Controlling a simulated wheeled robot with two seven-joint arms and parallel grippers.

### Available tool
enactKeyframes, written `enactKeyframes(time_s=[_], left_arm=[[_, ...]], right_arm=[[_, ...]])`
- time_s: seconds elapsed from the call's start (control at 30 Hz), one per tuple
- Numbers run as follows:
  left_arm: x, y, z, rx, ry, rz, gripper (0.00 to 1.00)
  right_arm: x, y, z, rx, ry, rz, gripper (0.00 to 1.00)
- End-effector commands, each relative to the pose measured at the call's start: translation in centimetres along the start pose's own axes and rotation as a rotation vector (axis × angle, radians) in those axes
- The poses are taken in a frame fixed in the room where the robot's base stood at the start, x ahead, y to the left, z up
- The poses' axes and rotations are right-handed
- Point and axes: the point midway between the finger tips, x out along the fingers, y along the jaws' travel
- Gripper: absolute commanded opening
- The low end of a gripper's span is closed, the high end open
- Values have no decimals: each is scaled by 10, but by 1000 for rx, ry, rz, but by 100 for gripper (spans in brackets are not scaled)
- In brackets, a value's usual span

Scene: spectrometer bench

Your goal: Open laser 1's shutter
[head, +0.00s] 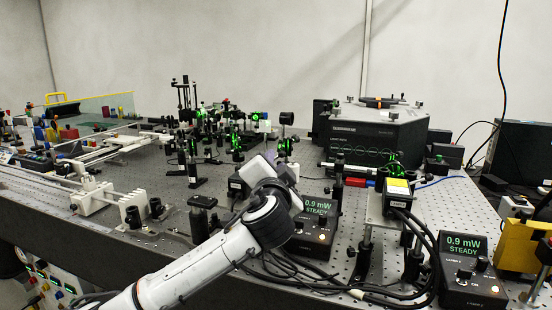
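My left arm reaches in from the lower left, and its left gripper (262,172) is over the middle of the bench. Its fingers are hidden or too small to make out, so I cannot tell whether they are open or shut. A dark boxy part with a small pale label (237,185) shows just left of the gripper, partly covered by it. A black control box (312,238) with a green "0.9 mW STEADY" display stands right of the arm. Its lettering is too small to read surely. I cannot make out laser 1's shutter. My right gripper is not in view.
A second control box (470,275), also reading "0.9 mW STEADY", stands at the right. A post-mounted laser head (399,195) with a yellow top is between the boxes. Loose black cables (330,280) lie along the front edge. Several green-lit optics (237,140) and a large black instrument (372,140) stand behind.

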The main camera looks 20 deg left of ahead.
Motion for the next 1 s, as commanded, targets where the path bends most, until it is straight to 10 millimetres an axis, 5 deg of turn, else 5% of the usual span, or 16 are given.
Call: enactKeyframes(time_s=[0.23,0.6,0.77,1.0], left_arm=[[30,0,0,-1,0,0,23],[36,0,0,-2,1,1,23],[36,0,0,-2,0,1,0],[36,1,0,9,4,-1,0]], right_arm=[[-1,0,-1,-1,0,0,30],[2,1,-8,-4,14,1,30],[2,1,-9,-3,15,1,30],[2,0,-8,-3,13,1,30]])
